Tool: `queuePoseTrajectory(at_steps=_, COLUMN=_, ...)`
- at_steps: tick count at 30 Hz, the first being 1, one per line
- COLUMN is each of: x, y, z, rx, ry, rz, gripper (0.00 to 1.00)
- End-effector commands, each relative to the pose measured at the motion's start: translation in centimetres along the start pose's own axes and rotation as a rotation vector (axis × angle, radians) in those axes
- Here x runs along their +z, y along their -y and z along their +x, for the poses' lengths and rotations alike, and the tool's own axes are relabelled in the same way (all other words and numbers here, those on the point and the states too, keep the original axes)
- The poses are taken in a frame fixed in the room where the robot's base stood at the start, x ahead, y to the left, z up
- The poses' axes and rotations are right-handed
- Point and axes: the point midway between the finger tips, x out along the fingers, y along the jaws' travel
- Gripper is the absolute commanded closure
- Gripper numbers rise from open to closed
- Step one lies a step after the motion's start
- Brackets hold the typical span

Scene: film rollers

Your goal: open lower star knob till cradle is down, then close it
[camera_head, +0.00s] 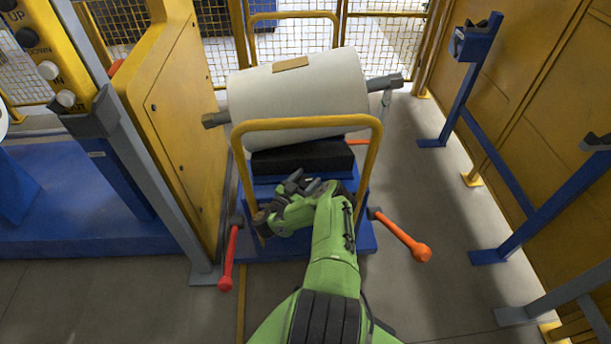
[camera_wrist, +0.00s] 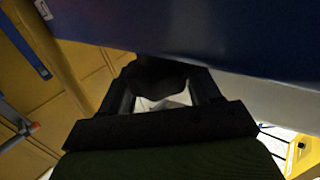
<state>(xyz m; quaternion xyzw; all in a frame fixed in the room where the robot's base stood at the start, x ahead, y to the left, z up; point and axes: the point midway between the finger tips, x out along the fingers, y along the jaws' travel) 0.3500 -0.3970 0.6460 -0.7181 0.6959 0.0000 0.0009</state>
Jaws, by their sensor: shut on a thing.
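A dark knob (camera_wrist: 158,75) sits between the two black fingers of my gripper (camera_wrist: 162,92) in the wrist view, under a blue panel (camera_wrist: 220,30). The fingers are shut on it; its star shape is mostly hidden. In the head view my green arm reaches to the front of the blue cart (camera_head: 362,238), and the knob cannot be made out there. The black cradle (camera_head: 300,158) is on the cart below a white roll (camera_head: 300,95). I cannot tell whether the roll touches the cradle.
A yellow hoop handle (camera_head: 310,124) rises in front of the roll. A red lever (camera_head: 228,258) and an orange lever (camera_head: 405,238) stick out at the cart's sides. A yellow machine panel (camera_head: 178,120) stands close on the left. Grey floor is free on the right, before blue stands (camera_head: 480,130).

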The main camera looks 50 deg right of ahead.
Motion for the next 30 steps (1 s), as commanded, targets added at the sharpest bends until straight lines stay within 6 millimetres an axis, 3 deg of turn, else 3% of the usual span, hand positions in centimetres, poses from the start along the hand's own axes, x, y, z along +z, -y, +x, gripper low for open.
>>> queuePoseTrajectory(at_steps=9, x=0.03, y=-0.11, z=-0.04, rx=0.101, ry=-0.002, rz=-0.006, gripper=0.68)
queuePoseTrajectory(at_steps=24, x=0.19, y=-0.07, z=-0.09, rx=0.113, ry=-0.001, rz=-0.005, gripper=0.68)
queuePoseTrajectory(at_steps=25, x=0.2, y=-0.07, z=-0.09, rx=0.113, ry=0.0, rz=-0.005, gripper=0.33)
queuePoseTrajectory(at_steps=28, x=0.18, y=-0.05, z=-0.08, rx=0.113, ry=0.0, rz=-0.004, gripper=0.18)
queuePoseTrajectory(at_steps=30, x=0.15, y=-0.03, z=-0.07, rx=0.112, ry=-0.001, rz=-0.003, gripper=0.17)
